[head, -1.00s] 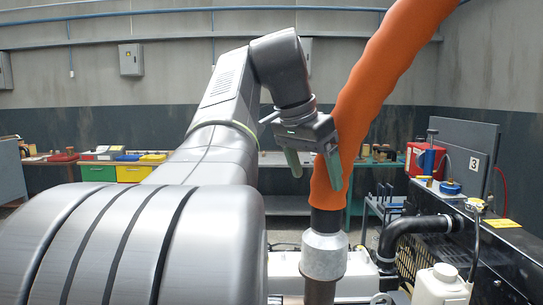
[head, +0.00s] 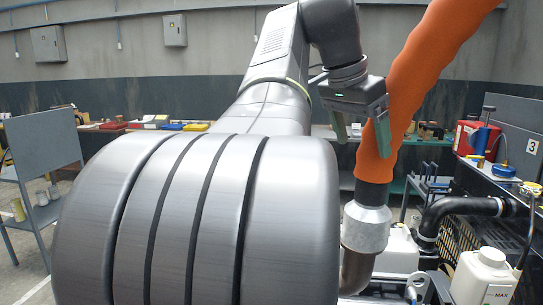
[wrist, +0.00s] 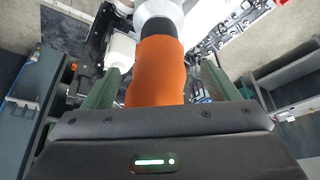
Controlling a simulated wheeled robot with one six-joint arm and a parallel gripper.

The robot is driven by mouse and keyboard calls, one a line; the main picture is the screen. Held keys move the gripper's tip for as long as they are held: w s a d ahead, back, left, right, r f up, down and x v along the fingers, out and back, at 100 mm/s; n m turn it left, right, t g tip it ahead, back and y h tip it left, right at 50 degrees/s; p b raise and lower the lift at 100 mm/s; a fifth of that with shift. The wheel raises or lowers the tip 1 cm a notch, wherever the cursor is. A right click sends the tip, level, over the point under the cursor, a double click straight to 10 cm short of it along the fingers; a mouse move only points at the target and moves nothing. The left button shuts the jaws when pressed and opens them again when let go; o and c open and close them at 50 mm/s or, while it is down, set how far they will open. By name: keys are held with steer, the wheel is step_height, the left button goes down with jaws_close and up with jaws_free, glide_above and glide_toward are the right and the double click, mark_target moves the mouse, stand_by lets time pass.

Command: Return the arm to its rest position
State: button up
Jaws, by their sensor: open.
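My gripper (head: 361,132) hangs from my grey arm at the upper middle of the head view, with its two green fingers pointing down. The fingers are apart. An orange sleeved pipe (head: 408,85) rises just right of the gripper and overlaps its right finger in the head view. In the wrist view the gripper (wrist: 158,88) has its fingers on either side of the orange pipe (wrist: 158,75) in the picture. I cannot tell whether they touch it. My large grey arm link fills the lower left of the head view.
A black engine unit with a white bottle (head: 482,278) and a red canister (head: 466,138) stands at the right. A grey trolley (head: 42,150) stands at the far left. A workbench with coloured bins (head: 183,127) lines the back wall.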

mark_target(371, 175)
steer(key=x, duration=1.1)
steer(key=shift+d+f, duration=0.1)
steer(key=shift+f, duration=0.2)
steer(key=shift+r+p, duration=0.65)
steer(key=shift+r, duration=0.3)
